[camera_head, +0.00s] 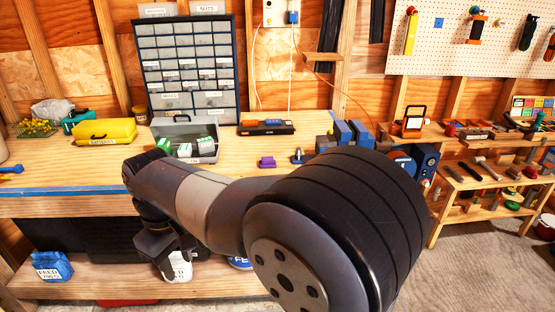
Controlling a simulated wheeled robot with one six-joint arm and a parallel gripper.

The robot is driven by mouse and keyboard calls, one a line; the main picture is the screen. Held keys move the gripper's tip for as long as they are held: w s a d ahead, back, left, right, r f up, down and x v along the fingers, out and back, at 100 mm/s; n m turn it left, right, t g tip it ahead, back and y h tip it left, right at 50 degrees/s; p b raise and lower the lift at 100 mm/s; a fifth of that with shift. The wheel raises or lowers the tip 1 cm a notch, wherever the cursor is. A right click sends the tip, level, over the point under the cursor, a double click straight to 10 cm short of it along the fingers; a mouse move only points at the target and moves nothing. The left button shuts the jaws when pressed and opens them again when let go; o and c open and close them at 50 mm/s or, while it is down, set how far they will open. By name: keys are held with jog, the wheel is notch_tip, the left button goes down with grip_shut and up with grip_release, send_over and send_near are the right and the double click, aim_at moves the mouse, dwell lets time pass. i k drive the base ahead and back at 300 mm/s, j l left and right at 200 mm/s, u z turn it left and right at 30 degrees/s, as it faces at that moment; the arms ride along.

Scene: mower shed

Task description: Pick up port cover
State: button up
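No part in view is clearly marked as the port cover. A small purple piece (267,162) lies on the workbench top, near its middle, and may be it. A small dark blue-grey part (298,156) stands just to its right. My gripper (172,268) hangs low at the left, in front of the bench's front edge and the lower shelf. It is well away from the purple piece, to its lower left. Its fingers are dark and small here, so I cannot tell whether they are open. My arm hides part of the bench front.
On the workbench (75,172) stand a drawer cabinet (190,70), a yellow case (104,132), an open grey box (186,141), a black tray (266,127) and a blue vise-like block (345,135). A white tub (180,268) sits behind my gripper. Bare bench top lies around the purple piece.

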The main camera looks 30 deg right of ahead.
aim_at(266, 162)
jog(key=i+z, duration=0.1)
jog(key=z, duration=0.3)
jog(key=i+z, duration=0.15)
jog(key=z, duration=0.2)
jog(key=i+j+z, duration=0.1)
jog(key=z, duration=0.3)
jog(key=i+j+z, duration=0.1)
jog(key=z, duration=0.25)
jog(key=i+j+z, duration=0.1)
jog(key=j, duration=0.25)
jog(key=i+j+z, duration=0.1)
jog(key=i+j, duration=0.2)
jog(key=i+j+z, duration=0.15)
jog(key=j, duration=0.3)
jog(key=i+j+z, duration=0.1)
jog(key=j, duration=0.3)
jog(key=i, duration=0.1)
